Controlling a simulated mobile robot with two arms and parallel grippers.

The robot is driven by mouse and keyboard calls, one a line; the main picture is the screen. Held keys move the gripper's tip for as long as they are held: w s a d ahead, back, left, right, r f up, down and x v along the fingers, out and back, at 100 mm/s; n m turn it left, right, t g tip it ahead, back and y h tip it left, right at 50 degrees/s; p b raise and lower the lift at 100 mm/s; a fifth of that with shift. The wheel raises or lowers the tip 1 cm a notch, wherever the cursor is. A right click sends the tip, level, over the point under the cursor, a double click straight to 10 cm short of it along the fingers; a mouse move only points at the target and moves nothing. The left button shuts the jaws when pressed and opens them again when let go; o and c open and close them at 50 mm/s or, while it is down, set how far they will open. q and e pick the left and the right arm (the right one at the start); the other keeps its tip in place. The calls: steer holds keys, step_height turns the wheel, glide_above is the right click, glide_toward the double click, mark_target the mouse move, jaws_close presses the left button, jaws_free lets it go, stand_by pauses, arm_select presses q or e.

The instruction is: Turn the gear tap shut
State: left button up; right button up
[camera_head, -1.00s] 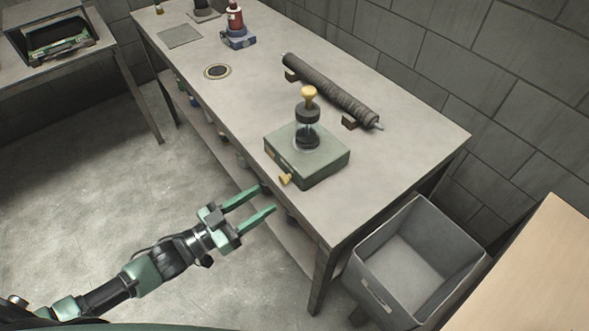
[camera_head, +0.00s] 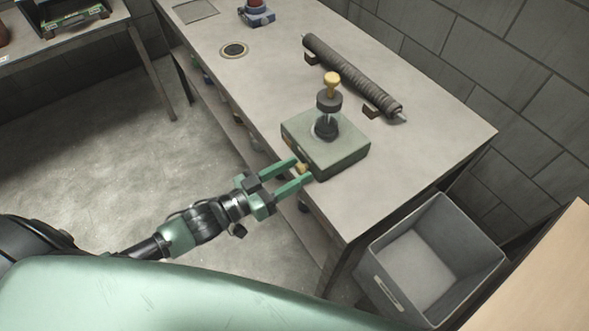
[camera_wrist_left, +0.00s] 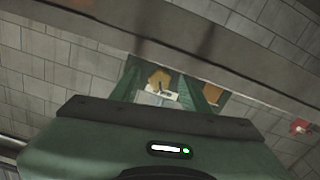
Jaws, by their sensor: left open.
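The gear tap (camera_head: 302,167) is a small yellow knob on the near side of a green box (camera_head: 340,156). My left gripper (camera_head: 304,170) is open, with its two green fingers on either side of the tap at the table's edge. In the head view the fingers partly hide the tap, and I cannot tell whether they touch it. In the left wrist view the yellow tap (camera_wrist_left: 160,78) shows between the fingers (camera_wrist_left: 168,84). A clear cylinder with a black cap and yellow knob (camera_head: 331,82) stands on the box. My right gripper is not in view.
A dark mesh-wrapped tube (camera_head: 350,74) lies on brown supports behind the box. A round ring plate (camera_head: 234,50) and a blue-based device (camera_head: 256,14) are farther along the table. A grey bin (camera_head: 433,262) stands at the table's right end.

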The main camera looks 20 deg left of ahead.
arm_select(q)
steer(key=shift+w+d, duration=0.1)
jaws_close()
steer(key=shift+r+m+p, duration=0.15)
steer(key=shift+m+p, duration=0.4)
steer(key=shift+m, duration=0.25)
steer(key=m, duration=0.2)
steer(key=shift+m+p, duration=0.3)
steer(key=shift+p, duration=0.1)
steer(key=shift+m, duration=0.6)
steer(key=shift+c, duration=0.3)
jaws_free()
steer(key=shift+o, duration=0.3)
